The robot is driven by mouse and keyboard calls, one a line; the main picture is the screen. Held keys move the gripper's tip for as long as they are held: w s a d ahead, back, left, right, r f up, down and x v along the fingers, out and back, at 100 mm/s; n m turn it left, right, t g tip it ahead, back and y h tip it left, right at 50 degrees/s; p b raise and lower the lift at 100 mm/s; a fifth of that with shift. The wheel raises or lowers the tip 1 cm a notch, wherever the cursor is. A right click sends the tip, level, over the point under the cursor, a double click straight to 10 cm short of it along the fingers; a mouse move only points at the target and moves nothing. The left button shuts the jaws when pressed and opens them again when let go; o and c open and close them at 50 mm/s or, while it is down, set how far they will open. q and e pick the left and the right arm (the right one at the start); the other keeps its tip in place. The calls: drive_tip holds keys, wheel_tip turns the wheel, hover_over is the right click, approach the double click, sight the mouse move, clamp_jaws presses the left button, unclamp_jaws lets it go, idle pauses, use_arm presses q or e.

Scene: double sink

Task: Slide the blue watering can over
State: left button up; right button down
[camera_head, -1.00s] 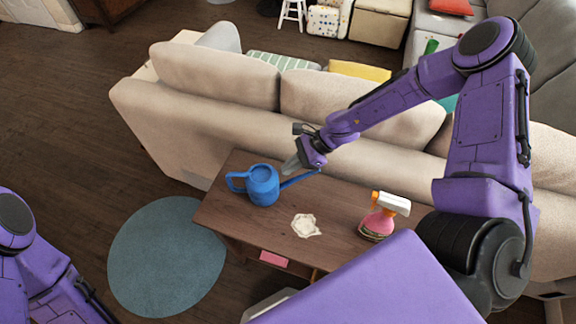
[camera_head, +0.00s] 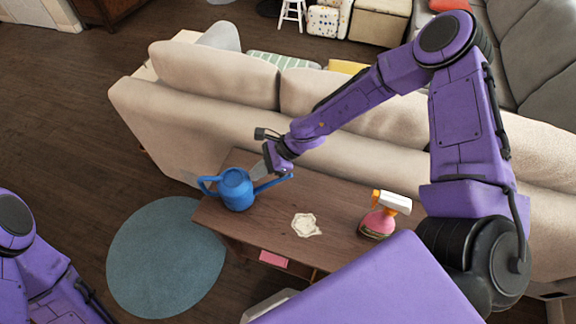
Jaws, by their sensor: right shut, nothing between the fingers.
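The blue watering can (camera_head: 236,191) stands upright on the wooden table (camera_head: 270,232), near its left end. Its handle points left and its spout points right. My right gripper (camera_head: 258,172) is shut and empty. Its fingers are at the can's right side, by the spout and the upper body; whether they touch the can is hard to tell. My left arm shows at the lower left, but its gripper is out of view.
A white crumpled item (camera_head: 306,225) and a pink spray bottle (camera_head: 379,216) with an orange and white head stand to the right on the table. A beige sofa (camera_head: 215,120) runs along the table's far side. A round blue rug (camera_head: 165,258) lies on the floor at left.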

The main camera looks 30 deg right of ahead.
drive_tip(key=shift+d, duration=0.15)
drive_tip(key=d+f+p+v, duration=0.1)
drive_tip(key=v, duration=0.5)
drive_tip(key=d+f+p+v, duration=0.1)
drive_tip(key=v, duration=0.5)
drive_tip(key=shift+s+d+r+p, duration=0.25)
drive_tip(key=shift+s+p, duration=0.05)
drive_tip(key=shift+p, duration=0.05)
